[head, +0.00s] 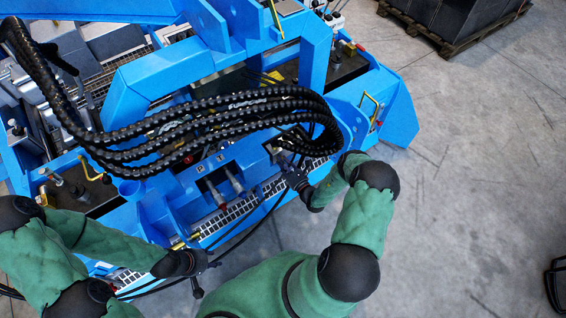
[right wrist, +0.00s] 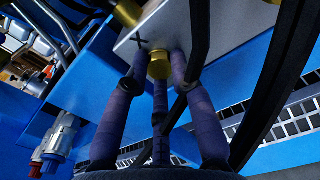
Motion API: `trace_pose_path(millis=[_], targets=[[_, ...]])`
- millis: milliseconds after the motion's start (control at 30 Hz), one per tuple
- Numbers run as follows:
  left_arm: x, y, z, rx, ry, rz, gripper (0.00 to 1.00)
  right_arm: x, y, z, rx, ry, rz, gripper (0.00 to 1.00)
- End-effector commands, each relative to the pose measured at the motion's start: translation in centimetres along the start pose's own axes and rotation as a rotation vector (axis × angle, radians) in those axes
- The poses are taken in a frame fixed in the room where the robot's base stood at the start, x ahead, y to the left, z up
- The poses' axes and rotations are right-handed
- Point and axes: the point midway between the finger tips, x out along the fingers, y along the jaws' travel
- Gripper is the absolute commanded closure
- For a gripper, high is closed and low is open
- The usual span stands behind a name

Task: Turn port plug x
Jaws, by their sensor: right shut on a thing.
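The brass port plug x (right wrist: 159,66) is a hexagonal head on a grey plate (right wrist: 180,25) marked with a dark X, in the right wrist view. The three fingers of my right gripper (right wrist: 158,82) are closed around it, with their tips touching it. In the head view my right gripper (head: 298,181) is at the blue machine's front, below the hose bundle; the plug is too small to make out there. My left gripper (head: 206,262) is lower left, by the machine's front edge and thin black hoses, its fingers too small to judge.
Thick black hoses (head: 225,120) arch over the blue machine (head: 140,92). Thin black hoses cross close to the right gripper's fingers (right wrist: 275,75). Another brass fitting (right wrist: 127,12) sits near the plug.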

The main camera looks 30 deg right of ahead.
Motion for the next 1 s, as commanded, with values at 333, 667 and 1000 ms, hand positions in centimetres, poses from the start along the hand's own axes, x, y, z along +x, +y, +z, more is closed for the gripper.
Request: trace_pose_path(millis=[333, 667, 1000], targets=[[0.01, 0.0, 0.0, 0.0, 0.0, 0.0, 0.6, -0.01, 0.03, -0.06, 0.094, 0.001, 0.0, 1.0], [0.01, 0.0, 0.01, 0.0, 0.0, 0.0, 0.6, 0.01, 0.0, -0.07, 0.365, 0.002, 0.0, 1.0], [0.01, 0.0, 0.0, 0.0, 0.0, 0.0, 0.6, -0.01, 0.02, -0.11, 0.689, 0.002, -0.001, 1.0]])
